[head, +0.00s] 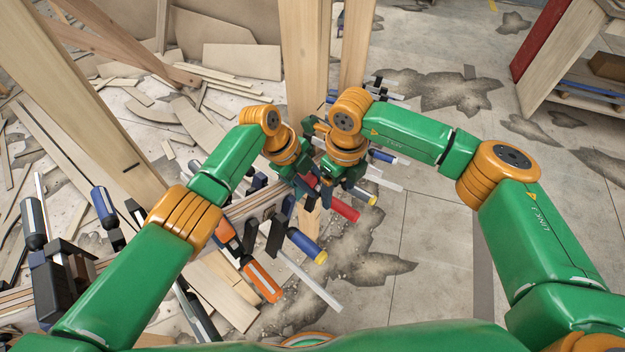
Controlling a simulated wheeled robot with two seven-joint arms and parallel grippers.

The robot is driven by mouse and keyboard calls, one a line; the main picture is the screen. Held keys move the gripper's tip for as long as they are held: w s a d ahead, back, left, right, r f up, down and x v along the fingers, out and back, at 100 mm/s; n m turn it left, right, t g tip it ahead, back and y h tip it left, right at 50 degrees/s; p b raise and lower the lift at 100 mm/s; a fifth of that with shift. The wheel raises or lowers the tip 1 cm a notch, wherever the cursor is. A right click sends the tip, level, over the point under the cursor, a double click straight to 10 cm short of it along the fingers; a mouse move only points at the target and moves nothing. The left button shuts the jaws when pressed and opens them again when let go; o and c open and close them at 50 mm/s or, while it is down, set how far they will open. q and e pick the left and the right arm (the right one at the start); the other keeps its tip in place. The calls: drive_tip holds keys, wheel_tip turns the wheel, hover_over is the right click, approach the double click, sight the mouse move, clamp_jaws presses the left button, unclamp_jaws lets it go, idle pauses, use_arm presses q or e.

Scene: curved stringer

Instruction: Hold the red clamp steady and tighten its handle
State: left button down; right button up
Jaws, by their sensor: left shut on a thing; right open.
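The red clamp (343,206) is on the curved wooden stringer near the upright post, with its red handle pointing down and to the right. My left gripper (300,180) is at the clamp's left side, shut on it; its fingertips are largely hidden. My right gripper (346,182) is just above and to the right of the red handle, close to it. It is open, and I cannot tell whether it touches the handle. Much of the clamp's body is hidden behind my two grippers.
The curved stringer (262,203) carries several other clamps, including an orange-handled clamp (262,281) and a blue-handled clamp (306,245) close by. Wooden posts (305,60) stand behind. Scrap boards (235,62) litter the left floor. The right floor (425,235) is mostly clear.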

idle(0.6)
use_arm(q)
drive_tip(key=shift+c, duration=2.4)
unclamp_jaws()
drive_tip(key=v, duration=1.2)
